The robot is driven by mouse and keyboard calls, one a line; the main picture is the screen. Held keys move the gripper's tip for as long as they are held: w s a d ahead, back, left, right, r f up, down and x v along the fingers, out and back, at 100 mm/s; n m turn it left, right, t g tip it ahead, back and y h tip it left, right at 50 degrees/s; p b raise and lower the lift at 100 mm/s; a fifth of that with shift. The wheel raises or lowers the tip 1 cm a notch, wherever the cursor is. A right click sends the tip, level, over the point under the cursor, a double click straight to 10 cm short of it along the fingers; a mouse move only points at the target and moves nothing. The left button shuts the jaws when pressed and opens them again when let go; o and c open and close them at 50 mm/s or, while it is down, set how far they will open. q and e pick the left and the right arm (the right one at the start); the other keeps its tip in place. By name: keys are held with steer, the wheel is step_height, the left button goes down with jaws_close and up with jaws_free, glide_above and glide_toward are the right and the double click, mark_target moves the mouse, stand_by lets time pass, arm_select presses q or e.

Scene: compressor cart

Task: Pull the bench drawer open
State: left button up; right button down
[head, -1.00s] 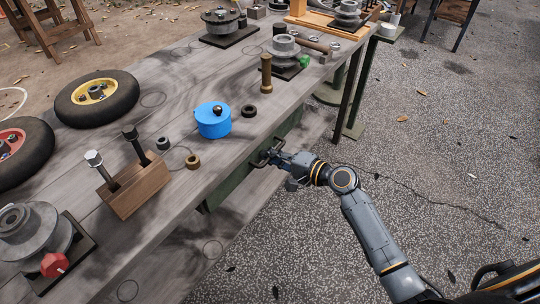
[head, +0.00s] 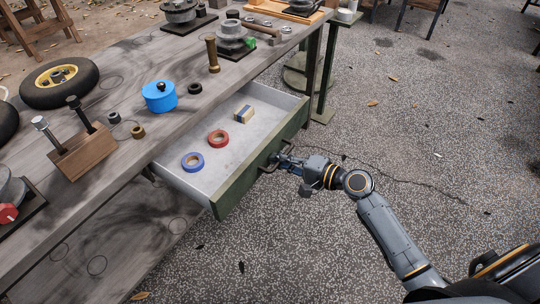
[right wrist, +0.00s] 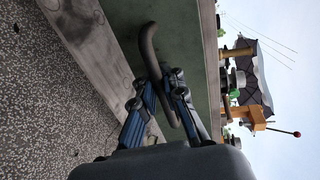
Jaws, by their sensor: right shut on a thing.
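The bench drawer (head: 262,160) is pulled out from under the bench top. Its front is green, its inside light grey. It holds a blue tape roll (head: 193,162), a red tape roll (head: 218,138) and a small tan and blue block (head: 244,113). My right gripper (head: 280,160) is at the drawer's dark handle (head: 266,165). In the right wrist view the fingers of my right gripper (right wrist: 163,92) are shut around the curved handle (right wrist: 150,48) on the green front. My left gripper is not in view.
The bench top (head: 130,85) carries a blue pot (head: 159,96), a brass cylinder (head: 212,55), a wooden block with two bolts (head: 82,153) and a wheel (head: 60,82). The speckled floor (head: 400,130) right of the drawer is clear.

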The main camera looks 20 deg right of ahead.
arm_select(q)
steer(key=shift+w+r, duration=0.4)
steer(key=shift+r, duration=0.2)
arm_select(e)
steer(key=shift+v, duration=1.05)
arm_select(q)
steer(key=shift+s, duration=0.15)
arm_select(e)
steer(key=shift+f, duration=0.15)
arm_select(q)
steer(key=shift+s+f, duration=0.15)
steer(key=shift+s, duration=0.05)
arm_select(e)
steer(key=c, duration=1.7)
jaws_free()
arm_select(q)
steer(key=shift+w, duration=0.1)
arm_select(e)
steer(key=v, duration=1.2)
